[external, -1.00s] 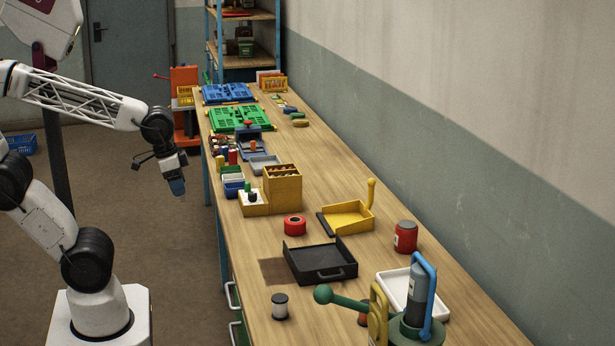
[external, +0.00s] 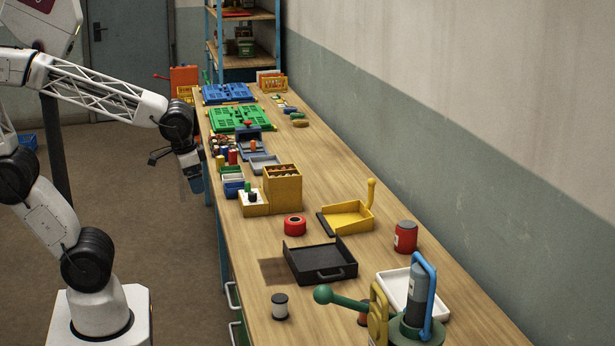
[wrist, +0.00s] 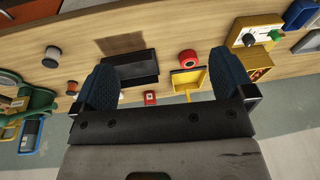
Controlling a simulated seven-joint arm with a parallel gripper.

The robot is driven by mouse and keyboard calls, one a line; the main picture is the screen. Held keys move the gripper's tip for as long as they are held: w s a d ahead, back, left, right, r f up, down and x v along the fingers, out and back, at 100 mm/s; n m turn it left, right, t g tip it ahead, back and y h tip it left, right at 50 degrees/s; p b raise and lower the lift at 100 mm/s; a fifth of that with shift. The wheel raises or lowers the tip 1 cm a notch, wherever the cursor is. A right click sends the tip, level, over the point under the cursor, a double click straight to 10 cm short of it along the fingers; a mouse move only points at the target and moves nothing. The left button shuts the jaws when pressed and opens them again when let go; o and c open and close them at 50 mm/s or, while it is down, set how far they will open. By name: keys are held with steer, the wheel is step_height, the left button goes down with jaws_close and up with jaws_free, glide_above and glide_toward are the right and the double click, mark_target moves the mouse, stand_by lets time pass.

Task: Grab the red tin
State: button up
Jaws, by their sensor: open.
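The red tin (external: 405,237), with a grey lid and a pale label, stands upright on the right side of the workbench, near the wall. It also shows small in the wrist view (wrist: 150,98), between my fingers in the picture but far beyond them. My gripper (external: 196,184) is at the bench's left edge in the external view, far from the tin. Its two blue fingers (wrist: 166,82) are wide apart in the wrist view with nothing between them.
A black tray (external: 320,271), a red tape roll (external: 295,225) and a yellow scoop tray (external: 347,228) lie left of the tin. A white tray (external: 386,286) and a green press (external: 408,332) stand in front. A tall yellow box (external: 283,195) is nearer my gripper.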

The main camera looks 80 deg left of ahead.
steer(key=w+a+n+y, duration=0.2)
steer(key=w+n+y, duration=0.15)
steer(key=w, duration=1.15)
steer(key=n+t+y, duration=0.4)
steer(key=t, duration=0.4)
glide_toward(405, 226)
steer(key=x, duration=0.4)
steer(key=shift+x, duration=1.35)
